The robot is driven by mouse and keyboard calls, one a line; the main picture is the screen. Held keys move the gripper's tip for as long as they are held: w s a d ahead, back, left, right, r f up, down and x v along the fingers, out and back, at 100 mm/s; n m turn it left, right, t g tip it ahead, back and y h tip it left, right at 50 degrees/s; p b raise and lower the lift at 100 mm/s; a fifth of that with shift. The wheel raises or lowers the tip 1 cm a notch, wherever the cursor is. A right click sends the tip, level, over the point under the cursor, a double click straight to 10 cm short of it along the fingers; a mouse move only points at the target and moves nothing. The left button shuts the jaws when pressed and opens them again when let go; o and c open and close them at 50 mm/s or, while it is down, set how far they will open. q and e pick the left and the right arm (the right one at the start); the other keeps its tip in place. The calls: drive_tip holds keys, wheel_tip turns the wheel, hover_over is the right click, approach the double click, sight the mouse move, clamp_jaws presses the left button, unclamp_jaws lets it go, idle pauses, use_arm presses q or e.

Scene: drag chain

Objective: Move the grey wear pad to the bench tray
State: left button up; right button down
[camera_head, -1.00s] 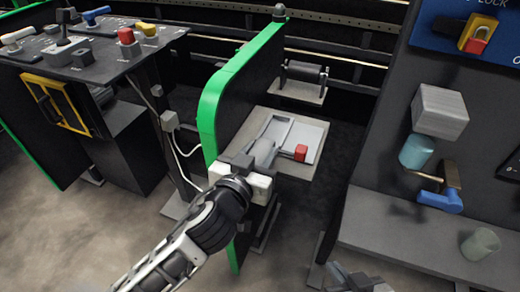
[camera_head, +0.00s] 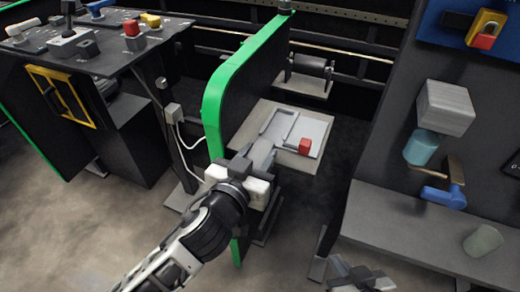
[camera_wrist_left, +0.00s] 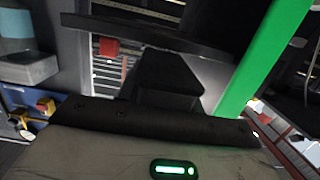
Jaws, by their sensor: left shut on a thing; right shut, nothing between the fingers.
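My left gripper (camera_head: 263,160) reaches in from the lower left, past the edge of the green-rimmed panel. It is shut on a grey piece that I take for the wear pad; fingers and pad are hard to tell apart. The bench tray (camera_head: 318,128), pale grey with a shallow rim, lies on a small bench just beyond the fingertips. In the left wrist view, a dark block shape (camera_wrist_left: 165,80) stands in front of the gripper body, and the pad is not clear. My right gripper (camera_head: 358,275) is shut and empty at the bottom edge.
A red block (camera_head: 305,147) sits at the tray's front right. The green-rimmed panel (camera_head: 213,115) stands close left of my left gripper. A dark roller (camera_head: 310,66) is behind.

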use_arm(q)
drive_tip(key=shift+f+v, duration=0.15)
drive_tip(key=shift+v, duration=0.65)
drive_tip(key=shift+f+v, duration=0.1)
drive_tip(key=shift+v, duration=0.7)
